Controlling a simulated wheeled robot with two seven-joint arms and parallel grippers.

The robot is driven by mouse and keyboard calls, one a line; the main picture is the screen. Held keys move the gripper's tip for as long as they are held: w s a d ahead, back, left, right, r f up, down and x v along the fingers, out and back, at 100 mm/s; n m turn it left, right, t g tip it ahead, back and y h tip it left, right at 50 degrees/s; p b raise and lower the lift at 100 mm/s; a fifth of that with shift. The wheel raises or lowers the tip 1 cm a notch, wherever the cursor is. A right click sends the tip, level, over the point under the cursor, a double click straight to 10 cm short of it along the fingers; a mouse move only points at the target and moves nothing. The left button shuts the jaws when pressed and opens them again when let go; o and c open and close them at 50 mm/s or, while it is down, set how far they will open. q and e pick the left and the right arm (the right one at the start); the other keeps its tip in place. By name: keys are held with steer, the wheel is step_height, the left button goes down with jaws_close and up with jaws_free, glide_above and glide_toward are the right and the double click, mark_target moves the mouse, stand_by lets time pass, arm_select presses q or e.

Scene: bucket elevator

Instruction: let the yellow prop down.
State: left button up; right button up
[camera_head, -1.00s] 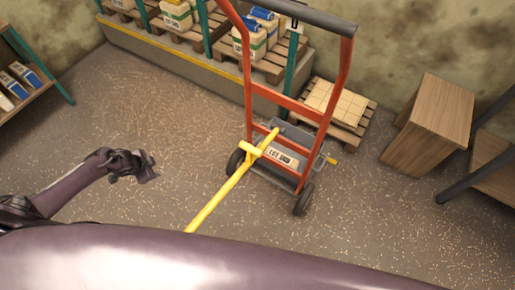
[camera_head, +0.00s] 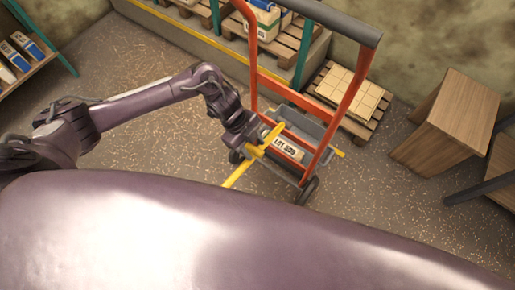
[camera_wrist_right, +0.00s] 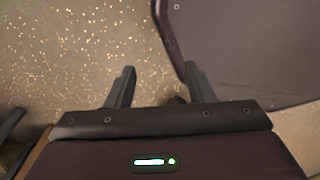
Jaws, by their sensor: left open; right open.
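The yellow prop (camera_head: 238,174) slants from the red hand truck (camera_head: 353,97) toward the lower left, where my body hides its lower end. Its short crossbar is at the truck's lower frame. My left gripper (camera_head: 258,144) is open at the prop's upper part beside the crossbar; I cannot tell whether it touches it. The hand truck stands upright on dark wheels with a label plate (camera_head: 288,148) low on its frame. My right gripper (camera_wrist_right: 158,80) is open and empty in the right wrist view, above the speckled floor; the head view does not show it.
A pallet with tan blocks (camera_head: 349,88) stands behind the truck. A wooden cabinet (camera_head: 447,122) is at the right. A raised ledge with loaded pallets (camera_head: 281,42) runs along the back. A shelf (camera_head: 22,80) is at the far left.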

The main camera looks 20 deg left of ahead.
mark_target(256, 149)
arm_select(q)
steer(key=x, duration=0.2)
steer(key=shift+w+d+f, duration=0.1)
steer(key=shift+d+f, duration=0.05)
steer(key=shift+f, duration=0.2)
steer(key=shift+d+f, duration=0.2)
steer(key=shift+f, duration=0.25)
jaws_close()
arm_select(e)
steer(key=shift+w+a, duration=0.4)
steer(key=shift+w, duration=0.1)
